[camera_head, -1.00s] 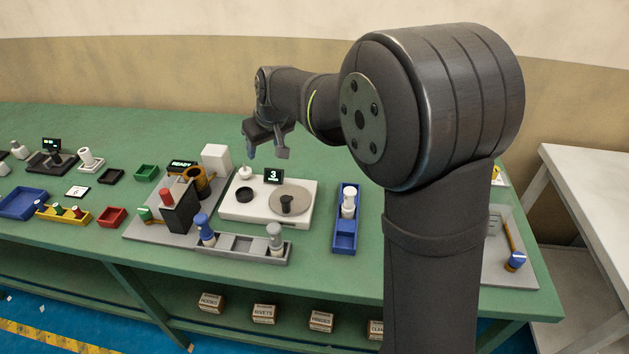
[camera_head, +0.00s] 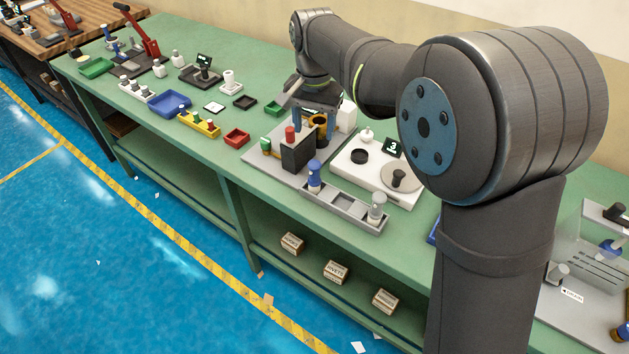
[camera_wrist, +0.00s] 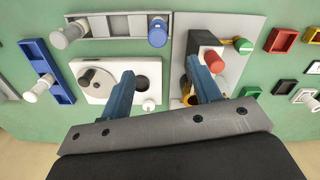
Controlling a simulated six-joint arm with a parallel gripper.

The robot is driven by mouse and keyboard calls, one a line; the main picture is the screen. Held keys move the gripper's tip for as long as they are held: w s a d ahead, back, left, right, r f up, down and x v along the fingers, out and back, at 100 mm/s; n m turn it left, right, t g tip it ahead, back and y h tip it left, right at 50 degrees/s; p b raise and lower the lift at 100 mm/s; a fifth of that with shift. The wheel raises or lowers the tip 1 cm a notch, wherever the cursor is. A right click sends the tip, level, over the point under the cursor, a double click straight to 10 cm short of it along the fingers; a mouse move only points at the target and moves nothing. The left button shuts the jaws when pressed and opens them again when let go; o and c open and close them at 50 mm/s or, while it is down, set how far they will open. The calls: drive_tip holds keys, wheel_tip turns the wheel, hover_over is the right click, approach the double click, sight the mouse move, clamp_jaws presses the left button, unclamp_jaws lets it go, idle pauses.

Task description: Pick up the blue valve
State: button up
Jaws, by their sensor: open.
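The blue valve (camera_head: 314,176) stands upright in the left end slot of a grey tray (camera_head: 344,204) near the bench's front edge. It also shows in the wrist view (camera_wrist: 157,34), at the top, in the tray seen from above. My gripper (camera_head: 312,122) is over the grey station behind the valve, apart from it. In the wrist view, my gripper (camera_wrist: 160,78) has its two blue-grey fingers spread, with nothing between them. The valve lies beyond the fingertips, in line with the gap.
A black block with a red top (camera_head: 291,135) stands beside the gripper and left of the valve. A grey-topped valve (camera_head: 377,207) fills the tray's right end. A white scale-like device (camera_head: 375,178) lies behind the tray. Small coloured bins stand farther left.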

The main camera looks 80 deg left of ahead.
sight(315, 174)
wheel_tip(315, 174, down, 10)
drive_tip(key=shift+f, duration=0.1)
drive_tip(key=shift+d+f, duration=0.15)
drive_tip(key=shift+f, duration=1.15)
drive_tip(key=shift+d+f, duration=0.1)
drive_tip(key=shift+f, duration=1.2)
drive_tip(key=c, duration=1.1)
drive_tip(key=shift+c, duration=0.2)
drive_tip(key=shift+r, duration=0.1)
